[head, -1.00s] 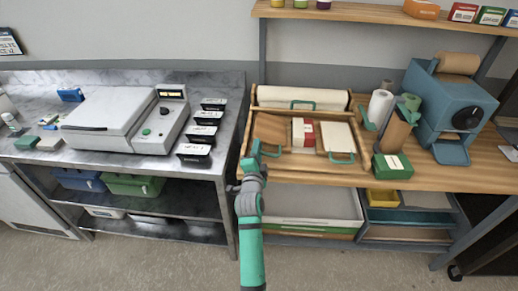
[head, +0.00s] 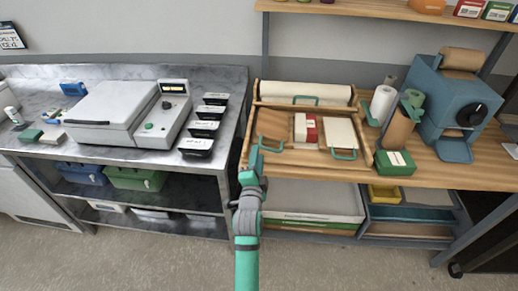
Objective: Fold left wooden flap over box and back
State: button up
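The left wooden flap (head: 270,123) lies open and roughly flat at the left of the wooden tray frame (head: 312,176), with its teal handle (head: 272,149) at the front. The red and white box (head: 305,130) stands in the middle, beside the flap and not covered by it. A cream right flap (head: 340,133) with a teal handle lies to the box's right. My gripper (head: 256,162) is at the tray's front left corner, close to the left flap's handle. Whether it touches the handle, and its finger opening, are too small to tell.
A cream back flap (head: 305,92) lies behind the box. A green box (head: 395,163), paper rolls (head: 381,104) and a blue dispenser (head: 445,95) stand on the right. A metal bench (head: 120,152) with a grey machine (head: 115,108) is on the left.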

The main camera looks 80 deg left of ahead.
jog(key=shift+v, duration=1.65)
jog(key=shift+c, duration=0.5)
jog(key=shift+r, duration=0.1)
jog(key=c, duration=0.6)
jog(key=shift+r+n, duration=0.25)
jog(key=shift+n, duration=0.15)
grip_shut()
notch_tip(320, 180, up, 6)
jog(key=n+g+h, duration=0.1)
jog(key=n+h, duration=0.2)
jog(key=n, duration=1)
send_over(260, 143)
jog(key=d, duration=0.2)
jog(key=f, duration=0.3)
jog(key=shift+s+f, duration=0.1)
jog(key=shift+s, duration=0.2)
jog(key=shift+f, duration=0.45)
